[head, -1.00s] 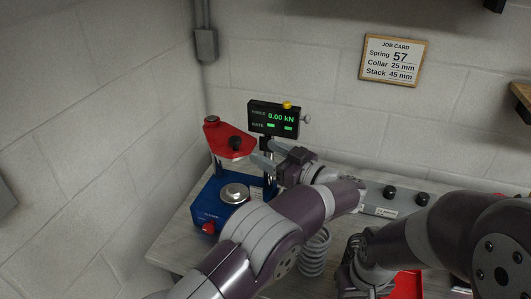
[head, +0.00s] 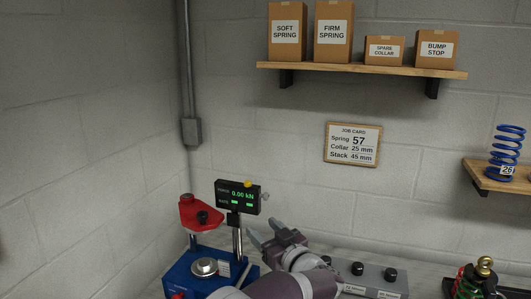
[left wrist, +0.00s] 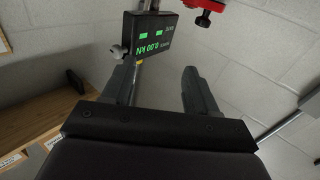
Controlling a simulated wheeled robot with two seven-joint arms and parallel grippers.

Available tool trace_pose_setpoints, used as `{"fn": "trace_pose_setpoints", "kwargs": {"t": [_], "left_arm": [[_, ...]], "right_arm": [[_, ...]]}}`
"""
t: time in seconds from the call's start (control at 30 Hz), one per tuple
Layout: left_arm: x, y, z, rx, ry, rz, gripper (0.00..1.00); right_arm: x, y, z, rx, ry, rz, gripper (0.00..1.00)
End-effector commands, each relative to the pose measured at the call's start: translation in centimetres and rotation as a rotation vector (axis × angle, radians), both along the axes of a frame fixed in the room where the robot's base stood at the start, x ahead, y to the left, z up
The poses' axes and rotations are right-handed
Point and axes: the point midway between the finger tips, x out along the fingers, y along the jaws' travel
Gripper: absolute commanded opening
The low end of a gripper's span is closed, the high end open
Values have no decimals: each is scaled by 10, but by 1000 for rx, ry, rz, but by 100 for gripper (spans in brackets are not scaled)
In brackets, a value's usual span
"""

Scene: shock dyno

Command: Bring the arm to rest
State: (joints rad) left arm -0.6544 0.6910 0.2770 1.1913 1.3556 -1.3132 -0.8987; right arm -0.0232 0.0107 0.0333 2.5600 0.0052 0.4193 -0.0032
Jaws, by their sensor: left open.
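My left gripper (head: 264,231) is open and empty, just right of the dyno's post in the head view. It also shows in the left wrist view (left wrist: 157,78), with nothing between its fingers. The blue dyno (head: 214,270) has a red top arm (head: 200,214) with a black knob and a round silver platen (head: 204,267). Its display (head: 238,196) reads 0.00 kN and also shows in the left wrist view (left wrist: 153,34). My left arm hides part of the bench. My right gripper is out of view.
A grey box with black knobs (head: 372,278) stands right of my left gripper. A shock with a green and red body (head: 478,283) is at the lower right. A wall shelf (head: 360,69) holds labelled boxes. A blue spring (head: 506,155) stands on a lower shelf (head: 482,182).

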Motion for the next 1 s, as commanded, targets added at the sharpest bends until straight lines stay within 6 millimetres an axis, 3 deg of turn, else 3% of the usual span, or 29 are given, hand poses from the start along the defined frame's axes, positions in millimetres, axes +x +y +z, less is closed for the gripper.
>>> {"fn": "trace_pose_setpoints", "kwargs": {"t": [0.2, 0.27, 0.37, 0.47, 0.6, 0.73, 0.83, 0.9, 1.0], "left_arm": [[22, 24, 2, -30, 85, -294, 58], [19, 33, -6, -49, 153, -389, 58], [-5, 53, -34, -97, 336, -540, 58], [-59, 80, -75, -164, 588, -640, 58], [-170, 126, -131, -271, 984, -658, 58], [-261, 160, -158, -340, 1261, -597, 58], [-306, 176, -167, -367, 1389, -551, 58], [-322, 181, -170, -376, 1436, -532, 58], [-330, 184, -171, -380, 1460, -523, 58]], "right_arm": [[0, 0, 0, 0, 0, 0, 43], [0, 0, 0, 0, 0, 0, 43], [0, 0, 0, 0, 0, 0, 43], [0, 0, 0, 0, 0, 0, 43], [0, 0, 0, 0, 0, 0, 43], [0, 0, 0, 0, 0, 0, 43], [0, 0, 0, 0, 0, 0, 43], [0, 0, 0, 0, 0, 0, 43], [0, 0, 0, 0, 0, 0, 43]]}}
